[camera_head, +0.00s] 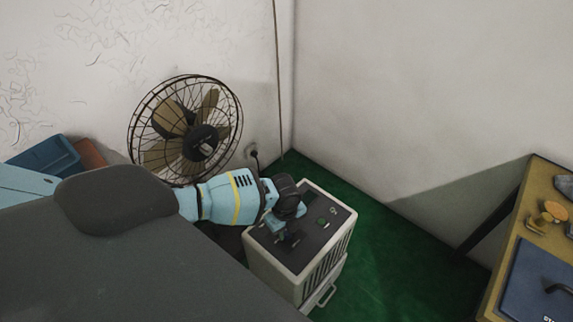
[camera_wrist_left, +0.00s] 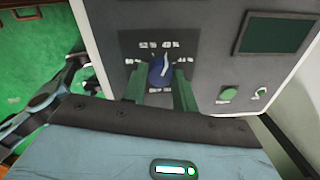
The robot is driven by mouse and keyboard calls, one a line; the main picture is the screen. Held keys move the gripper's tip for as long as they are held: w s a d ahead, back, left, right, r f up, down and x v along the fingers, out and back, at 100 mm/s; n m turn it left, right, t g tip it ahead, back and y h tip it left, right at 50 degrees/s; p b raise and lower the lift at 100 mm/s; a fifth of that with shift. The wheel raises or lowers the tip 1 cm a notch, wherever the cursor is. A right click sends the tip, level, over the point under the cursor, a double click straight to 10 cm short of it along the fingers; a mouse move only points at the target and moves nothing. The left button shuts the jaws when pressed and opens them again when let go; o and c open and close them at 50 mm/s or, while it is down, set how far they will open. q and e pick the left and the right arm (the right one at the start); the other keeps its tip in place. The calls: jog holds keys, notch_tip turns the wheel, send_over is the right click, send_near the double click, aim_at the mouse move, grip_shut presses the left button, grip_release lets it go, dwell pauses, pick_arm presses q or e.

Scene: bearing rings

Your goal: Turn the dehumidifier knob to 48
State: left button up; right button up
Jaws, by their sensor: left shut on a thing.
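The dehumidifier (camera_head: 256,262) is a pale box with a dark top panel, standing on the green floor in the corner. Its blue knob (camera_wrist_left: 160,72) shows in the left wrist view, with a white pointer mark and small number labels around its upper side. The labels are too small to read surely. My left gripper (camera_wrist_left: 158,82) has its two green fingers on either side of the knob and is shut on it. In the head view the left gripper (camera_head: 287,238) is over the panel and hides the knob. My right gripper is not in view.
The panel also has a dark display (camera_wrist_left: 273,35), a green button (camera_wrist_left: 229,93) and a small switch (camera_wrist_left: 260,93). A fan (camera_head: 190,130) stands behind my left arm. A workbench (camera_head: 515,255) is at the right. Green floor (camera_head: 395,265) lies clear between.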

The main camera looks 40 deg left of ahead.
aim_at(285, 233)
pick_arm(q)
jog(key=o, duration=1)
notch_tip(285, 233, up, 7)
jog(key=shift+s+a+f+p, duration=0.1)
jog(key=shift+f+p, duration=0.05)
jog(key=shift+p, duration=0.5)
jog(key=shift+r, duration=0.55)
jog(key=shift+s, duration=0.1)
